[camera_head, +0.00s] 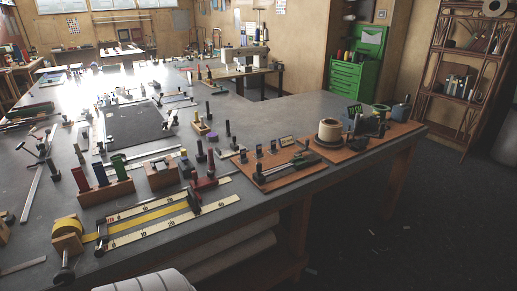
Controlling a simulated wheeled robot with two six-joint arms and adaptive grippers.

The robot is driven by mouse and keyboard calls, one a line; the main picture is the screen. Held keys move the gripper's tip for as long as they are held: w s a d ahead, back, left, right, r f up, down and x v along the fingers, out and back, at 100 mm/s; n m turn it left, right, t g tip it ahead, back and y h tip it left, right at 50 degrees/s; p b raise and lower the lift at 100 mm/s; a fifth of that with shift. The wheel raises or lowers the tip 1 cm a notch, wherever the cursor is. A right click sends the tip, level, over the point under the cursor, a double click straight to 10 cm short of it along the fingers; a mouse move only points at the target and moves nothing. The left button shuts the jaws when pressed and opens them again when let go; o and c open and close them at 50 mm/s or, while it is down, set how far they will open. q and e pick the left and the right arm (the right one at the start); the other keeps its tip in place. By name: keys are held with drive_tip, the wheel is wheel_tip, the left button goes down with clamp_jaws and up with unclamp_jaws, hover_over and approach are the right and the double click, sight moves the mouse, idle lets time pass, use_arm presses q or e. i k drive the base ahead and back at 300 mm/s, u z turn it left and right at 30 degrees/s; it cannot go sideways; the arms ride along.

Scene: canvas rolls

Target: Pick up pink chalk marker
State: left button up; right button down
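I cannot make out a clearly pink chalk marker in the head view. A wooden holder (108,192) at the left front of the table carries upright coloured pieces: a red one (79,179), a blue one (100,174) and a green one (118,166). They are too small to tell whether any is a chalk marker. A small purple piece (212,136) lies near the table's middle. Neither of my grippers is in the head view.
The big grey table (262,215) is crowded on its left with tools and rulers. Wooden boards (290,178) with devices line the right edge. Dark floor (400,230) at the right is open. A green cabinet (347,80) stands behind.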

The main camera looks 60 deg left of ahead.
sight(212, 166)
drive_tip(key=u, duration=0.05)
drive_tip(key=i, duration=1.15)
drive_tip(key=u, duration=1.1)
drive_tip(key=i, duration=0.8)
drive_tip(key=u, duration=0.75)
